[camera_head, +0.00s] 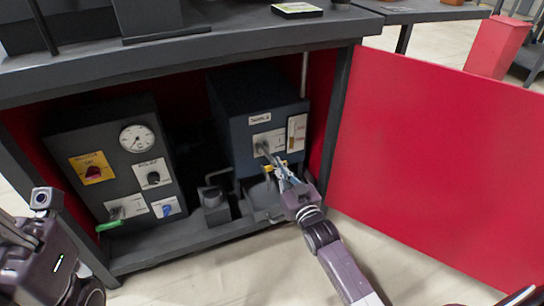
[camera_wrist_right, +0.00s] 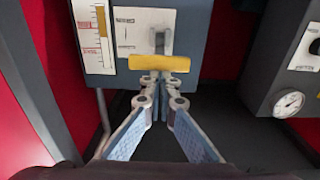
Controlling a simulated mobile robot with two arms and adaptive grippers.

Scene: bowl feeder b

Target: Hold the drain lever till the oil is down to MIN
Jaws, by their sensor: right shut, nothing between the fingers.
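The drain lever, with a yellow grip bar (camera_wrist_right: 160,63), sticks out from the front of a blue-grey box; the lever also shows in the head view (camera_head: 264,149). My right gripper (camera_wrist_right: 152,80) is shut and empty. Its fingertips are right at the yellow bar, overlapping its edge in the wrist view; I cannot tell whether they touch it. The right gripper shows in the head view (camera_head: 280,172) too. The oil gauge (camera_head: 297,132) is beside the lever. In the wrist view, which looks upside down, the gauge (camera_wrist_right: 102,22) shows an orange column; its marks are too small to read. My left gripper's fingers are not visible.
The box (camera_head: 235,130) stands inside a cabinet under a dark worktop (camera_head: 200,50). A grey control panel (camera_head: 110,140) with a dial stands left of it. The red cabinet door (camera_head: 430,150) hangs open at right. A small tray (camera_head: 263,200) sits below the lever.

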